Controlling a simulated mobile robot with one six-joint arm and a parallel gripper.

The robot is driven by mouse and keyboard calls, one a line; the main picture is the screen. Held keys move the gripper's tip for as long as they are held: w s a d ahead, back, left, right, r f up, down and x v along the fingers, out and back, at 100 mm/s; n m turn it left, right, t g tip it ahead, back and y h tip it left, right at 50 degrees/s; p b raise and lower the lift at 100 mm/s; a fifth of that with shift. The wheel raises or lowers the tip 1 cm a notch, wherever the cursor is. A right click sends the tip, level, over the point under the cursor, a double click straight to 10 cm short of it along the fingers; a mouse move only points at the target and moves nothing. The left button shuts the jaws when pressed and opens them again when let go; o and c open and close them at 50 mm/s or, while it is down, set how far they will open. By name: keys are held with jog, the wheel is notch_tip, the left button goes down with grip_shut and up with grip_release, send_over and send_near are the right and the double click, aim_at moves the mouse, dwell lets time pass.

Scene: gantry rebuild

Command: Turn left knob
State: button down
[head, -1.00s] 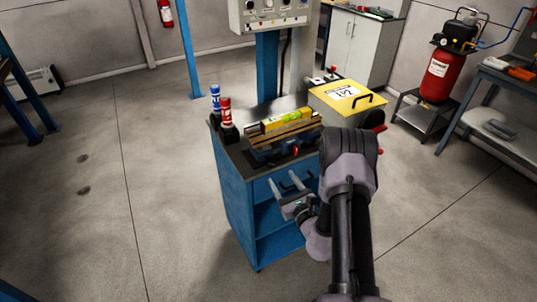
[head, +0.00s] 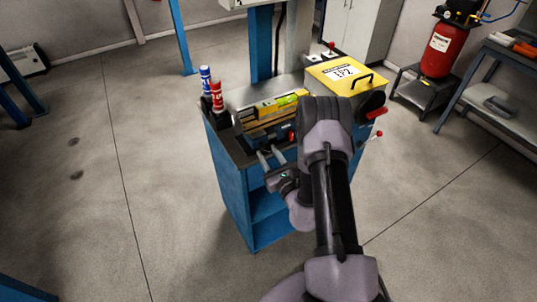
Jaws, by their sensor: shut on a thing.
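A control panel is cut off at the top edge, and only its lower rim (head: 236,3) shows. Its knobs are out of view, so the left knob cannot be seen. My gripper (head: 271,154) points forward at the front of the blue vise (head: 272,137) on the cart. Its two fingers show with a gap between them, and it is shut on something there. What lies between the fingers is too small and dark to make out. A yellow level (head: 277,104) lies on top of the vise.
The blue cart (head: 232,195) carries a blue bottle (head: 206,80), a red bottle (head: 217,97) and a yellow box (head: 345,74) with a black handle. A blue post (head: 262,45) rises behind it. A red compressor (head: 437,48) stands at right.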

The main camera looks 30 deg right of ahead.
jog(key=m+p, duration=0.1)
jog(key=m, duration=0.1)
jog(key=shift+r+m, duration=0.15)
jog(key=shift+m, duration=0.15)
jog(key=shift+m+p, duration=0.85)
jog(key=shift+m, duration=0.75)
jog(key=c, duration=0.9)
grip_release()
jog(key=shift+w+g, duration=0.1)
jog(key=shift+g, duration=0.2)
